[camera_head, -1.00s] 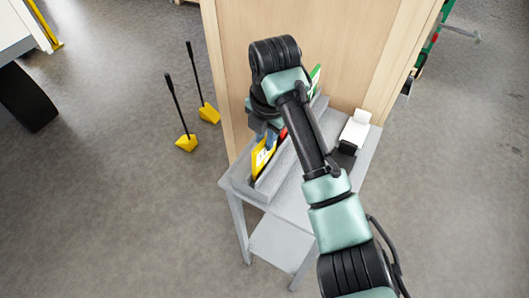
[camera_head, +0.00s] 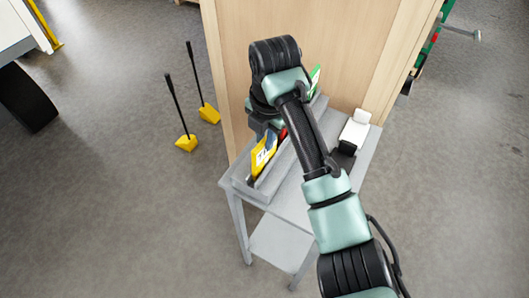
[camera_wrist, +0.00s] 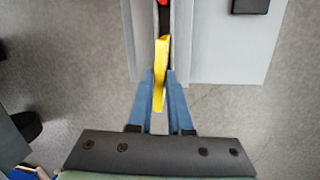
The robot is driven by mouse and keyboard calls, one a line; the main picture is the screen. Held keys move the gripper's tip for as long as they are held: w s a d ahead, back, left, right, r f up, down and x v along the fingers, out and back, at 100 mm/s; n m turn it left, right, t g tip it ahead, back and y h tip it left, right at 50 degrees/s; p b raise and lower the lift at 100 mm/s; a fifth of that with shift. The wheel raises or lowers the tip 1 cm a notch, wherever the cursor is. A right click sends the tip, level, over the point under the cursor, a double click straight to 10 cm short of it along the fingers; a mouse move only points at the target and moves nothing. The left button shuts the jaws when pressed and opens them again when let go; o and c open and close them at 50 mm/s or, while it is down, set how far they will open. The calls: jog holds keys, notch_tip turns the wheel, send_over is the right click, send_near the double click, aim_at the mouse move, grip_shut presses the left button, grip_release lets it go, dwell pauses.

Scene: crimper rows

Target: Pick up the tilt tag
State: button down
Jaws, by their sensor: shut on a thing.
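The tilt tag, as I take it, is a thin yellow piece with dark and white markings (camera_head: 263,152). It stands tilted at the near end of a narrow grey rack (camera_head: 268,187) on a small grey table. In the wrist view the yellow tag (camera_wrist: 160,62) shows edge-on between the two blue fingers of my gripper (camera_wrist: 160,86). My gripper is shut on it. In the head view the fingers are mostly hidden behind the wrist and the tag.
A red item (camera_head: 283,132) and a green-and-white piece (camera_head: 315,78) stand farther along the rack. A black-and-white device (camera_head: 354,131) sits on the table's right side. A wooden panel (camera_head: 330,55) rises behind. Two yellow dustpans (camera_head: 187,143) stand on the floor at left.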

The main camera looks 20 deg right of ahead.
jog(key=shift+w+r, duration=0.15)
jog(key=shift+r, duration=0.05)
dwell(0.3)
